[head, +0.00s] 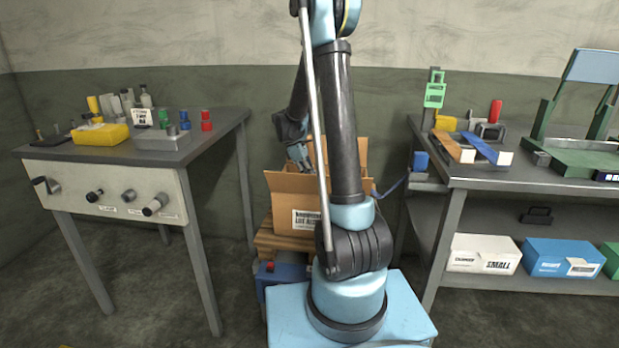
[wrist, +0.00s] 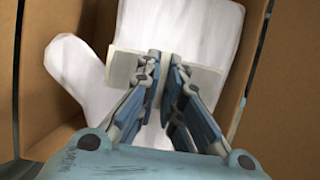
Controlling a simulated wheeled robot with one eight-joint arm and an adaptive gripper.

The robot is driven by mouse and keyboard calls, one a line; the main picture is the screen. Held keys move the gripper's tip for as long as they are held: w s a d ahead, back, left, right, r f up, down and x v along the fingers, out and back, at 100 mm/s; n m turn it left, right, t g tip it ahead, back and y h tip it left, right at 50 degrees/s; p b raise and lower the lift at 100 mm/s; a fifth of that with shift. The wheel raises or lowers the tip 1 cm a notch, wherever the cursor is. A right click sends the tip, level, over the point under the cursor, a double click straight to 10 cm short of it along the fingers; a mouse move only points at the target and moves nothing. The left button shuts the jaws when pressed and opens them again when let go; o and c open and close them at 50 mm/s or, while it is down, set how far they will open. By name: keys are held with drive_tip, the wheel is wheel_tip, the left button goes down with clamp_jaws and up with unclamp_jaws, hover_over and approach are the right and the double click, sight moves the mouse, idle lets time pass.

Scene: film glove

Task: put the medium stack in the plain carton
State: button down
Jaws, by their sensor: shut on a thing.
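The plain carton is an open brown cardboard box (head: 285,205) with a white printed label, at the middle of the head view behind my arm. Its brown walls (wrist: 285,70) show on both sides in the wrist view. My gripper (wrist: 165,62) is shut on a pale card band (wrist: 205,79) across a white glove-shaped stack (wrist: 80,72), which I take for the medium stack. The stack is between the carton walls; whether it touches the floor I cannot tell. In the head view my gripper (head: 298,155) is at the carton's opening, partly hidden by my arm.
The carton stands on a wooden pallet (head: 270,240). A left bench (head: 60,152) holds a yellow block and small fittings. A right bench (head: 465,183) holds clamps and a green stand, with white (head: 483,240), blue (head: 550,252) and green boxes on its lower shelf.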

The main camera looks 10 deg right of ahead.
drive_tip(key=shift+f, duration=7.75)
drive_tip(key=c, duration=1.7)
unclamp_jaws()
drive_tip(key=shift+r, duration=0.2)
wheel_tip(320, 180, up, 25)
drive_tip(key=shift+f, duration=0.2)
